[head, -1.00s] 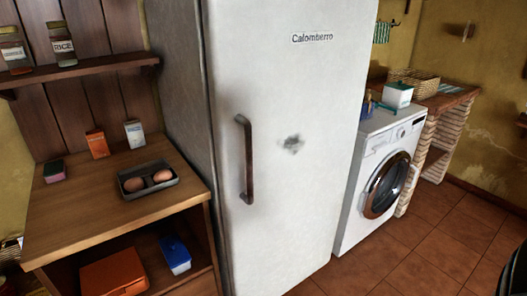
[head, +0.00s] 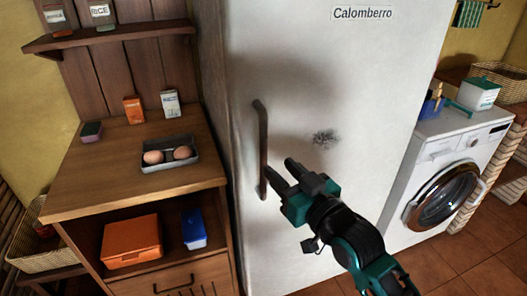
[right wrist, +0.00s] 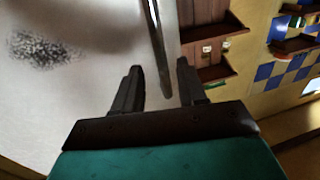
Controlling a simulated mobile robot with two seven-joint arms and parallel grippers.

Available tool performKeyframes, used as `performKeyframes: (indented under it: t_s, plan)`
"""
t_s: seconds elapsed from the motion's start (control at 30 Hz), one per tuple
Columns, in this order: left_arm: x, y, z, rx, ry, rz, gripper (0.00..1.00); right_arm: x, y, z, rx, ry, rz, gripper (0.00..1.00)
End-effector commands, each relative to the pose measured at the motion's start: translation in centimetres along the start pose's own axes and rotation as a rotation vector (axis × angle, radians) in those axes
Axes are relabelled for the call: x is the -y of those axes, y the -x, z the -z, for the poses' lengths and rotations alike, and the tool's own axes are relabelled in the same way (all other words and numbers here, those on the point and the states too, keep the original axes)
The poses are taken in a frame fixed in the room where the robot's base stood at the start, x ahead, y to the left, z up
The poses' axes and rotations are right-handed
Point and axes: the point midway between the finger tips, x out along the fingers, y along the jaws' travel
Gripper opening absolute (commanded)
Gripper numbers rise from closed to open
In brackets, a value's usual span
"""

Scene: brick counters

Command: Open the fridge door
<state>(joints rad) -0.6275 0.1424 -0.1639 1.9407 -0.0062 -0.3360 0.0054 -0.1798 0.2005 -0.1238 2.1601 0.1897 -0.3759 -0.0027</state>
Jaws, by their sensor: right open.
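The white fridge (head: 345,80), labelled "Calomberro", stands in the middle of the head view with its door shut. Its dark vertical handle (head: 262,140) is on the left side of the door. My right gripper (head: 279,167) is open, its fingers pointing at the lower part of the handle. In the right wrist view the handle (right wrist: 157,40) runs down between the two open fingers (right wrist: 159,68), without visible contact. The gripper hides a little of the door. My left gripper is not in view.
A wooden counter (head: 110,165) with an egg tray (head: 170,165) stands close to the fridge's left. A washing machine (head: 440,180) stands to the right. Tiled floor (head: 440,262) shows clear at the lower right.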

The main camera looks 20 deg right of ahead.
Motion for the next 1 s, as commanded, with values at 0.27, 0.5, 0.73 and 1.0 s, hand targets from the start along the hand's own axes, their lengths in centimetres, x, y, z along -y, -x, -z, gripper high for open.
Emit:
performKeyframes:
  t_s: [0.27,0.5,0.73,1.0]
  plan:
    - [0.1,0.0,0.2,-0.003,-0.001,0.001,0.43,0.0,-5.1,0.1,-0.001,-0.001,0.0,0.41]
    - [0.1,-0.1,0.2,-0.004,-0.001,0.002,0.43,0.0,-7.6,0.0,0.001,0.0,-0.001,0.41]
    - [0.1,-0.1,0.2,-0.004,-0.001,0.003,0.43,0.0,-8.1,-0.1,0.001,0.0,0.0,0.41]
    - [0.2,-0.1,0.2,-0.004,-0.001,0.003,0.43,0.0,-8.0,-0.1,0.001,0.0,-0.001,0.3]
